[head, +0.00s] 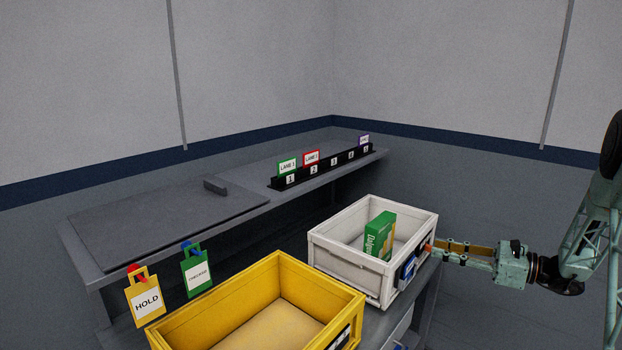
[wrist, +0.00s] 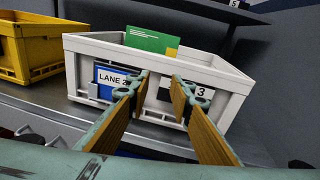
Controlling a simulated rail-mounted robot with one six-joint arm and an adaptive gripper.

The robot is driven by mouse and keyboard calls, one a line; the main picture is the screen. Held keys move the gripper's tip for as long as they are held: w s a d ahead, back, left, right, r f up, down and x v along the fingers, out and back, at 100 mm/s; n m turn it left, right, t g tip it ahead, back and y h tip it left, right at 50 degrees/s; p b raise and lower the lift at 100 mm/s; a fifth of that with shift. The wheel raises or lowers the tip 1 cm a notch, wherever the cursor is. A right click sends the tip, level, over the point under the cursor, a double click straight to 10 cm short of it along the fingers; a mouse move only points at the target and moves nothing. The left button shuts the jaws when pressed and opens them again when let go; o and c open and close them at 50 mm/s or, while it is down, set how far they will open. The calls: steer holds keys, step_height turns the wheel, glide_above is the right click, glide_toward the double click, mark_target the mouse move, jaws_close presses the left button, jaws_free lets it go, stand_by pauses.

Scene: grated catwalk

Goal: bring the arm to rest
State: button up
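My gripper (head: 432,247) reaches in from the right in the head view, its tips close to the front wall of the white crate (head: 338,268). In the wrist view the two fingers of my gripper (wrist: 160,84) stand apart with nothing between them, in front of the white crate (wrist: 215,72). A blue-edged LANE 2 card (wrist: 108,78) sits in a holder on the crate's front, partly behind the left finger. A label with a 3 (wrist: 201,92) is partly behind the right finger. Whether the fingertips touch the crate I cannot tell.
A green box (head: 380,235) stands in the white crate. A yellow crate (head: 275,265) is beside it. A black rack (head: 322,167) with numbered slots and several cards is on the rear shelf. Space above the crates is clear.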

steer(key=s+a+r+n+g+h, duration=0.2)
steer(key=s+a+r+n+g, duration=0.35)
steer(key=s+a+r, duration=0.5)
steer(key=s+a+r+n+g+h, duration=0.2)
steer(key=s+a+r+n+g, duration=0.35)
steer(key=s+a, duration=0.85)
steer(key=s+a+r+n+t+h, duration=0.1)
steer(key=s+r+n+h, duration=0.15)
steer(key=s, duration=0.45)
steer(key=s+a+r+n+h, duration=0.1)
steer(key=s+r+n+h, duration=0.15)
steer(key=s, duration=0.55)
steer(key=s+d+r+n+t+h, duration=0.1)
steer(key=s+n, duration=0.3)
steer(key=s, duration=0.5)
steer(key=s+d+r+n+t+h, duration=0.1)
steer(key=s+d+n+t+h, duration=0.2)
steer(key=s, duration=0.5)
steer(key=shift+s+d+n+h, duration=0.4)
steer(key=shift+d+h, duration=0.1)
steer(key=shift+d, duration=0.15)
steer(key=shift+r, duration=0.1)
stand_by(1.6)
